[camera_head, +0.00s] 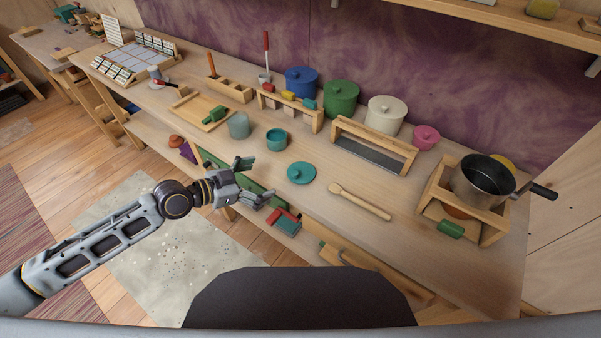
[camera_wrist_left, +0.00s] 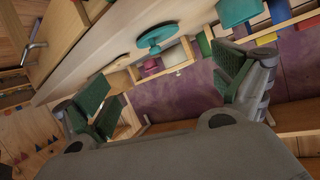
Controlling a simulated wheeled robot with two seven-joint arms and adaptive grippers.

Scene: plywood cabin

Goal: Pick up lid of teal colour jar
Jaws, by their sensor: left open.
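The teal lid (camera_head: 301,173), round with a small knob, lies flat on the bench near its front edge. The open teal jar (camera_head: 277,138) stands just behind and left of it. My left gripper (camera_head: 258,180) is open and empty, left of the lid near the bench's front edge, with a gap between its fingers and the lid. In the left wrist view the lid (camera_wrist_left: 157,36) shows beyond the spread fingers (camera_wrist_left: 165,88), apart from them. A teal object at that view's top edge is cut off, and I cannot tell whether it is the jar. My right gripper is not in view.
A wooden spoon (camera_head: 360,202) lies right of the lid. A grey-teal cup (camera_head: 238,125) stands left of the jar. A wooden rack (camera_head: 374,146) and lidded pots, including a green one (camera_head: 341,98), stand behind. A dark saucepan (camera_head: 484,180) sits at the right.

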